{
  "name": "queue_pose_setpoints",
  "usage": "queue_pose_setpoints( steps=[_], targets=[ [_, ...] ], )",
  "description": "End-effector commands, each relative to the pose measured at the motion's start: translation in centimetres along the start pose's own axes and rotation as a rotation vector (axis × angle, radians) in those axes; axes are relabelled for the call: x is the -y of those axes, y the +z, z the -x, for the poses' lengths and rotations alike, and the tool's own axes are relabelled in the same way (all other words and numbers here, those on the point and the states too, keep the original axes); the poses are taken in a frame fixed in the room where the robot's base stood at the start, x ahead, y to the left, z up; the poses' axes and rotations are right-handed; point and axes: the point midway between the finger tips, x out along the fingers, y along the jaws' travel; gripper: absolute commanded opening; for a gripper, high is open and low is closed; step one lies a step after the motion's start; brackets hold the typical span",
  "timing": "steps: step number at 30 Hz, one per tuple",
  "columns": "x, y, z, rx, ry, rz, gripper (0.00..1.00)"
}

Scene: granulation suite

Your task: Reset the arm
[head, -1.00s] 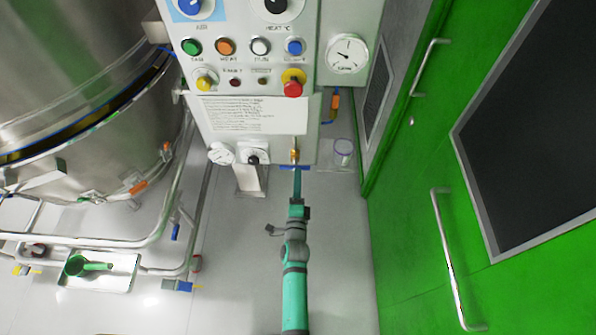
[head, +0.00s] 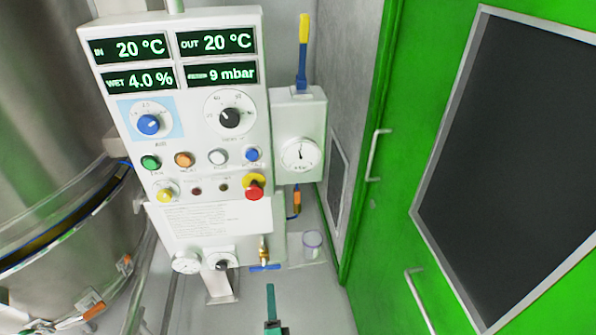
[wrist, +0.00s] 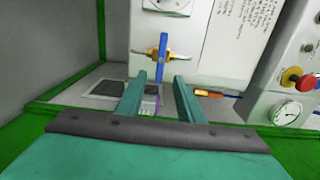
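My gripper (head: 270,300) shows at the bottom of the head view, below and in front of the control panel; most of my arm is outside the frame. In the wrist view my gripper (wrist: 155,95) has its two teal fingers apart with nothing held between them. Beyond the fingertips is a brass valve with a blue lever (wrist: 162,58), which appears apart from them. The same blue lever (head: 265,267) lies horizontal under the panel in the head view.
The control panel (head: 205,105) with lit displays, knobs and a red button stands ahead. A steel vessel (head: 55,130) is on the left. A green door (head: 400,240) with handles is on the right. A clear cup (head: 312,243) stands behind the valve.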

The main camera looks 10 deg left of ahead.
Motion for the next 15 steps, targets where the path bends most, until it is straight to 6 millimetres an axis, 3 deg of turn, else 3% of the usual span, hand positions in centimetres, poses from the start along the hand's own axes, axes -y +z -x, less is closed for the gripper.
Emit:
queue_pose_setpoints(
  steps=[4,7,15],
  targets=[
    [-0.1,-0.3,0.7,-0.004,0.004,0.021,0.34],
    [-0.4,-1.2,2.9,-0.016,0.017,0.092,0.34],
    [0.2,-4.4,13.4,-0.062,0.085,0.458,0.34]
  ],
)
